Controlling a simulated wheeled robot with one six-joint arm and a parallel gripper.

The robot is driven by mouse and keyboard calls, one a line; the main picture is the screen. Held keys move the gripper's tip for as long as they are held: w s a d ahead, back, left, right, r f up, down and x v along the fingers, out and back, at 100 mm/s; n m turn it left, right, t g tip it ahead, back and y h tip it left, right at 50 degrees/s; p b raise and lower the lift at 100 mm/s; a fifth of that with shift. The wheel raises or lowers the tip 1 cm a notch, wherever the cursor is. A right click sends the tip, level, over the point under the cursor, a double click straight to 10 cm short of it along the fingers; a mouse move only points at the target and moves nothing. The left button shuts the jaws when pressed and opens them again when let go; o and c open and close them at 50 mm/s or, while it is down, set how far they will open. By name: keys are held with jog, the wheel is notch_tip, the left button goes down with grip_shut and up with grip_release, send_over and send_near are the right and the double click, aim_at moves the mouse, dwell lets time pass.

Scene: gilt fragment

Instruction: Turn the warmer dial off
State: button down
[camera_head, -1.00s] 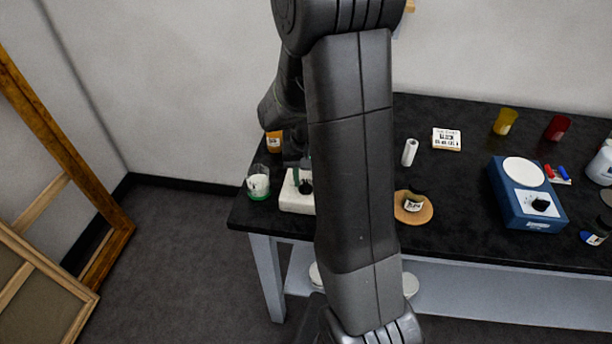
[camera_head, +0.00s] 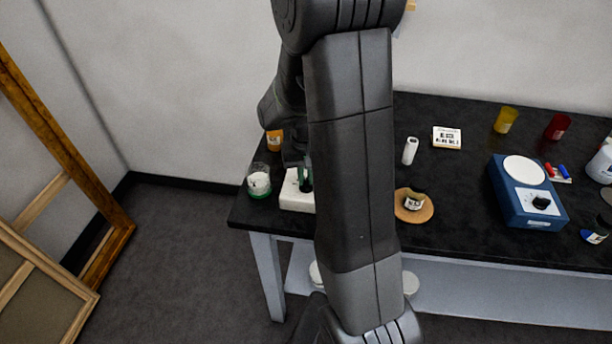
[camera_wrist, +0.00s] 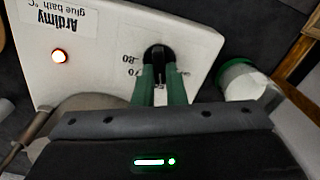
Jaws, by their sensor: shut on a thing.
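The warmer is a white box (camera_head: 294,201) at the left end of the black bench, partly hidden behind my arm. In the wrist view its white panel (camera_wrist: 108,62) carries an upside-down "glue bath °C" label and a lit orange lamp (camera_wrist: 59,56). Its black dial (camera_wrist: 157,53) shows beyond my fingertips, with 80 and 70 marked beside it. My gripper (camera_wrist: 164,74) has green fingers, shut on the dial from both sides. In the head view the gripper (camera_head: 306,183) is over the warmer and covers the dial.
A glass jar with white contents and a green base (camera_head: 259,183) stands just left of the warmer. An orange container (camera_head: 274,140) is behind it. A blue device (camera_head: 527,208) with a dial stands at the right. A cork disc (camera_head: 425,212) lies nearer, right of my arm.

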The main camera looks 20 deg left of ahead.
jog(key=n+b, duration=0.1)
jog(key=n, duration=0.4)
jog(key=shift+s+a, duration=0.1)
jog(key=shift+a, duration=0.05)
jog(key=n+b, duration=0.1)
jog(key=n, duration=0.4)
jog(key=shift+s+n, duration=0.15)
jog(key=shift+n, duration=0.25)
jog(key=shift+a+r, duration=0.1)
jog(key=c, duration=1.5)
grip_release()
notch_tip(320, 180, up, 14)
jog(key=shift+f, duration=0.15)
